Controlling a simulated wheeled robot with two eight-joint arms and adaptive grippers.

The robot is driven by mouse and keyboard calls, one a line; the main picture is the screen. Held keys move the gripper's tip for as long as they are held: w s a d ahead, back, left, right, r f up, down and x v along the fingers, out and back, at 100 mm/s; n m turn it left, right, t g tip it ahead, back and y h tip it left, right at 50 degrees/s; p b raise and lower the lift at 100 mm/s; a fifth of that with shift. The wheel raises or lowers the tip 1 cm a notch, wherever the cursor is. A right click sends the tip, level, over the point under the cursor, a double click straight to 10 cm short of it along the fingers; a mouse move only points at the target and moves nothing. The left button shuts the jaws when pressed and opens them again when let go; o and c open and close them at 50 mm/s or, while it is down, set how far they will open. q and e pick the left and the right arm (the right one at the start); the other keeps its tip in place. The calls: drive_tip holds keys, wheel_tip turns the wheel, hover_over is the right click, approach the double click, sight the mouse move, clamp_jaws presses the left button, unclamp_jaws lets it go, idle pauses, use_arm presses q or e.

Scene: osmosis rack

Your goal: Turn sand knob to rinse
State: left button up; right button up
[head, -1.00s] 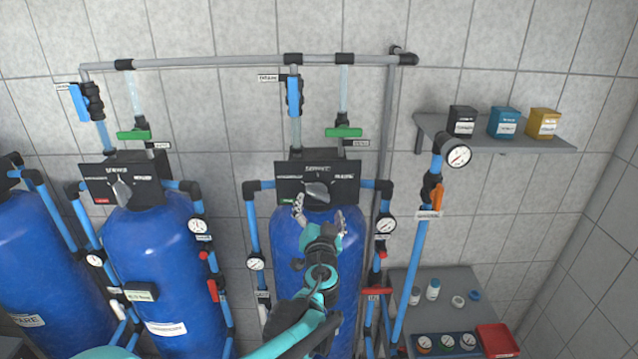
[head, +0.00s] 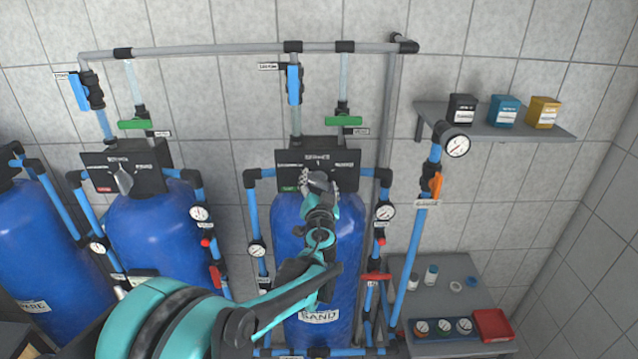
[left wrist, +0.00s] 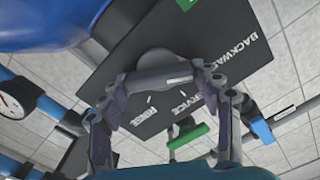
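The sand knob (left wrist: 158,66) is a grey dial on the black control panel (head: 345,160) above the blue tank labelled SAND (head: 319,316). My left gripper (head: 319,184) is at the knob, with one finger on each side of it. In the left wrist view the gripper (left wrist: 160,80) has its fingertips bent in against the knob's two ends and appears closed on it. The words RINSE (left wrist: 130,118), SERVICE and BACKWASH show on the panel there. The fingers hide much of the knob in the head view, so its exact pointing is hard to read. My right gripper is out of view.
A neighbouring tank (head: 150,235) with its own panel and knob (head: 123,178) stands to the left. Blue pipes and gauges (head: 385,211) flank the sand tank. A wall shelf (head: 480,125) holds three small boxes. A grey table (head: 440,290) with jars and a red tray stands right.

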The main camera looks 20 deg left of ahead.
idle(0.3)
use_arm(q)
drive_tip(key=shift+f+m+b, duration=0.15)
drive_tip(key=shift+m+b, duration=0.8)
drive_tip(key=shift+m, duration=0.35)
drive_tip(key=m+b, duration=0.1)
drive_tip(key=m, duration=0.1)
drive_tip(key=shift+d+m, duration=0.1)
drive_tip(key=shift+m, duration=0.2)
drive_tip(key=m+b, duration=0.3)
drive_tip(key=m, duration=0.3)
drive_tip(key=shift+f, duration=0.15)
drive_tip(key=m+b, duration=0.2)
drive_tip(key=m, duration=0.4)
drive_tip(key=shift+f+m, duration=0.1)
drive_tip(key=shift+m, duration=0.3)
drive_tip(key=m+b, duration=0.1)
drive_tip(key=m, duration=0.5)
drive_tip(key=shift+f+b, duration=0.1)
drive_tip(key=shift+b, duration=0.2)
